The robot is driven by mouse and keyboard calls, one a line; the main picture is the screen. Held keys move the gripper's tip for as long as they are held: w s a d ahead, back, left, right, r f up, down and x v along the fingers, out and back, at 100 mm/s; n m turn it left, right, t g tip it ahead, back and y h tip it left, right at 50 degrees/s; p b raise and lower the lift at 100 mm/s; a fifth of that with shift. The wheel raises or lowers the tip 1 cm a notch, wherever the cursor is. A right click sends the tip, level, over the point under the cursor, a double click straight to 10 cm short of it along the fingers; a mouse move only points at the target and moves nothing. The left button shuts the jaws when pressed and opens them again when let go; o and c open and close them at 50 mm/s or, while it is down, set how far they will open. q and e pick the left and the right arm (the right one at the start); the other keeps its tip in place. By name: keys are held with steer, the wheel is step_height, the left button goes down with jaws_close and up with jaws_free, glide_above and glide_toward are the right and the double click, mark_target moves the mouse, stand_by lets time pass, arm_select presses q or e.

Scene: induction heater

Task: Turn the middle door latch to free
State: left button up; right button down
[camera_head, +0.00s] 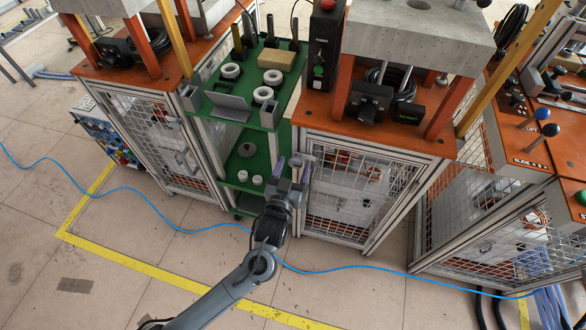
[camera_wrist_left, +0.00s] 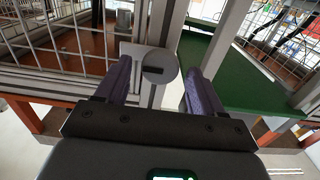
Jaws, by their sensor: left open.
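The middle door latch (camera_wrist_left: 158,68) shows in the left wrist view as a light grey round knob with a dark slot, joined to a flat grey plate on its left. In the head view the latch (camera_head: 303,158) is small, at the upper left of the middle cabinet's mesh door (camera_head: 345,205). My left gripper (camera_head: 293,171) is open in front of it. In the left wrist view its two purple-grey fingers (camera_wrist_left: 158,80) stand on either side of the knob, with gaps showing. Whether either finger touches the latch I cannot tell. My right gripper is not in view.
A green shelf cart (camera_head: 257,143) with white rings stands just left of the middle cabinet. An orange tabletop (camera_head: 385,137) with press equipment lies above the door. A blue cable (camera_head: 150,198) crosses the floor. Open floor (camera_head: 350,295) lies in front.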

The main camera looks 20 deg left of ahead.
arm_select(q)
steer(key=c, duration=1)
steer(key=shift+r+m+p, duration=0.2)
steer(key=shift+m+p, duration=0.2)
steer(key=shift+p, duration=0.55)
steer(key=m+p, duration=0.8)
steer(key=p, duration=0.3)
steer(key=shift+d, duration=0.2)
steer(key=m+p, duration=0.3)
steer(key=m, duration=0.2)
steer(key=shift+f, duration=0.15)
steer(key=m+p, duration=0.2)
steer(key=m, duration=0.2)
steer(key=shift+f, duration=0.2)
